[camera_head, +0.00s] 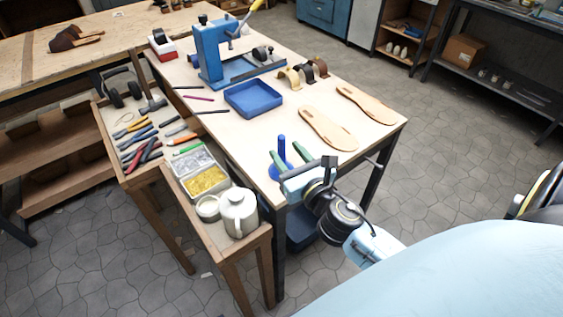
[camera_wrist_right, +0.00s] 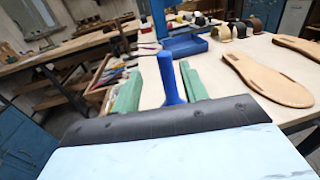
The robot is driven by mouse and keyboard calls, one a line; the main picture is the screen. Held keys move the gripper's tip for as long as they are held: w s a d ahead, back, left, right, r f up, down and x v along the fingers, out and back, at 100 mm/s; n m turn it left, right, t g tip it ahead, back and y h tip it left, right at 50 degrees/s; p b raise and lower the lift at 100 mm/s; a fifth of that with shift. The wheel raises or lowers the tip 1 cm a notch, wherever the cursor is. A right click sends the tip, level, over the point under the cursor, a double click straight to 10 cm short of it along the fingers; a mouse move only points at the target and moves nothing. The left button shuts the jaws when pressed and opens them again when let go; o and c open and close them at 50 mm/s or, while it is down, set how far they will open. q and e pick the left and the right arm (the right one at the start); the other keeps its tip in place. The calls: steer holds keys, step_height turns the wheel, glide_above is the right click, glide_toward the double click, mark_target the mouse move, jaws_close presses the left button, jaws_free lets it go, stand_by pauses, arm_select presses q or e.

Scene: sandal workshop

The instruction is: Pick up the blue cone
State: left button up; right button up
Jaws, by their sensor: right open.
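The blue cone (camera_head: 282,148) stands upright near the front corner of the light wooden table, its narrow post rising from a wider base. My right gripper (camera_head: 287,156) reaches in from the lower right, with its green fingers open around the cone's post. In the right wrist view the blue cone (camera_wrist_right: 168,78) shows between the two green fingers of my right gripper (camera_wrist_right: 160,92), closer to the right finger. Its lower part is hidden there by the gripper's dark edge. I cannot tell whether a finger touches it. My left gripper is not in view.
Two sandal soles (camera_head: 328,128) lie right of the cone. A blue tray (camera_head: 254,98) and a blue press (camera_head: 212,50) stand farther back. A lower side bench at left holds tools, bins and a white pot (camera_head: 239,212). Bare tabletop lies between tray and cone.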

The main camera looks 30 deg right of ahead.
mark_target(283, 144)
steer(key=w, duration=0.2)
steer(key=w+d, duration=0.1)
steer(key=w, duration=0.2)
steer(key=shift+f+p, duration=0.1)
steer(key=shift+p, duration=0.2)
jaws_close()
